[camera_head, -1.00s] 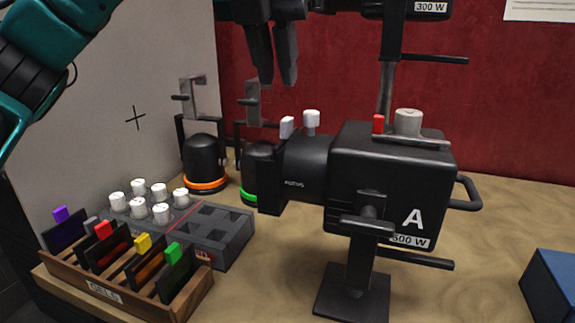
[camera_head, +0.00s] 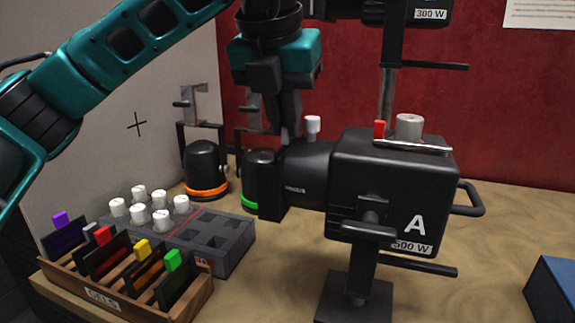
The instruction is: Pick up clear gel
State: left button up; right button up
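A gel rack (camera_head: 102,299) at the lower left holds framed gels with purple (camera_head: 60,219), grey, red (camera_head: 103,236), yellow (camera_head: 143,243) and green (camera_head: 173,259) tabs. The grey-tabbed one (camera_head: 89,232) is partly hidden. The lamp marked A (camera_head: 390,185) has a white tab (camera_head: 285,134) in its front slot, mostly hidden by my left gripper; which tab marks the clear gel is not readable. My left gripper (camera_head: 287,130) points down with its fingertips at that white tab. Whether it is closed on the tab cannot be seen. My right gripper is not in view.
A white knob (camera_head: 312,125) stands just right of my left fingers. A blue box (camera_head: 553,287) is at right.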

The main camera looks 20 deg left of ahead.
pick_arm(q)
jog(key=shift+r, duration=0.1)
grip_shut()
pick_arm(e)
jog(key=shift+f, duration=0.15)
pick_arm(q)
notch_tip(320, 180, up, 20)
jog(key=p, duration=0.5)
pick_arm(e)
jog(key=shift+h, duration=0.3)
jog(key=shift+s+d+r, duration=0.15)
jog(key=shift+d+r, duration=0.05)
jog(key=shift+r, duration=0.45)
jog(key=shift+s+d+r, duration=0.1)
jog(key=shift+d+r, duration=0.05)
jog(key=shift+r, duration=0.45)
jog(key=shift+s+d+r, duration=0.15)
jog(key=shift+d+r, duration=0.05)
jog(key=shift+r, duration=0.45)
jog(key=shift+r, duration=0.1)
pick_arm(q)
notch_tip(320, 180, up, 11)
jog(key=p, duration=0.4)
jog(key=shift+f, duration=0.2)
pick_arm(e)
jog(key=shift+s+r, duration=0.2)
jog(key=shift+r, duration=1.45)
